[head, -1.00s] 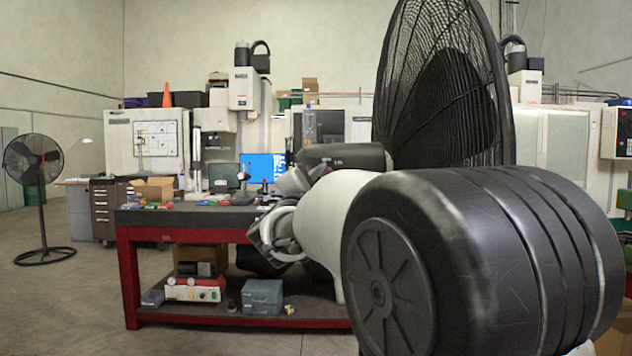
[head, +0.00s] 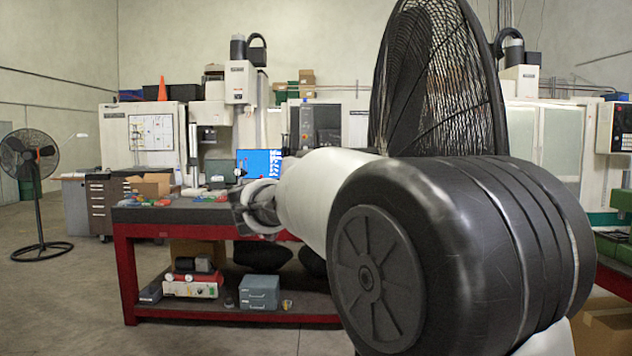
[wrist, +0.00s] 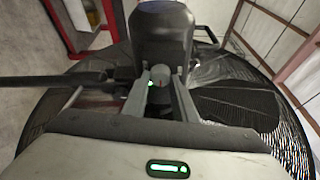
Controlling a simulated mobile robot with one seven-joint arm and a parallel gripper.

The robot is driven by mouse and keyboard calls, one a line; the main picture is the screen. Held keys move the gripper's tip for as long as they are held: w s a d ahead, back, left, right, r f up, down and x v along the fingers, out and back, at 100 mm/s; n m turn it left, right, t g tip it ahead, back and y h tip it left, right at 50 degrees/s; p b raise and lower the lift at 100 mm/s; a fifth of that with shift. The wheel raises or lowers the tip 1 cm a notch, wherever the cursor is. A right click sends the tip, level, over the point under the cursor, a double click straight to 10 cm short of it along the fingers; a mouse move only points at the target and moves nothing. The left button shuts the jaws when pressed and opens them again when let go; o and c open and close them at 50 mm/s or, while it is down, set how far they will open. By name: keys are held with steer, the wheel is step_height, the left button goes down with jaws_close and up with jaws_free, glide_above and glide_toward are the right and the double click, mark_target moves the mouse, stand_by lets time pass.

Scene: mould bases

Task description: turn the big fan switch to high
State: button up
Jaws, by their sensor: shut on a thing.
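The big fan (head: 437,85) has a black wire cage and stands at the right in the head view, partly hidden by my arm. The wrist view shows its cage (wrist: 235,100) and dark motor housing (wrist: 162,32) from close up. The setting of the switch is too small to read. My arm hides the fan's housing in the head view.
A red-framed workbench (head: 124,262) with tools stands ahead. A smaller pedestal fan (head: 38,165) stands at far left. Milling machines line the back wall. A cardboard box (head: 605,328) lies at lower right.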

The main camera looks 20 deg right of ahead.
steer(key=shift+r, duration=0.1)
stand_by(0.4)
steer(key=o, duration=1)
steer(key=shift+o, duration=0.2)
steer(key=shift+s, duration=0.1)
steer(key=v, duration=1.7)
steer(key=shift+p, duration=0.4)
steer(key=shift+a+r, duration=0.15)
steer(key=shift+r, duration=0.05)
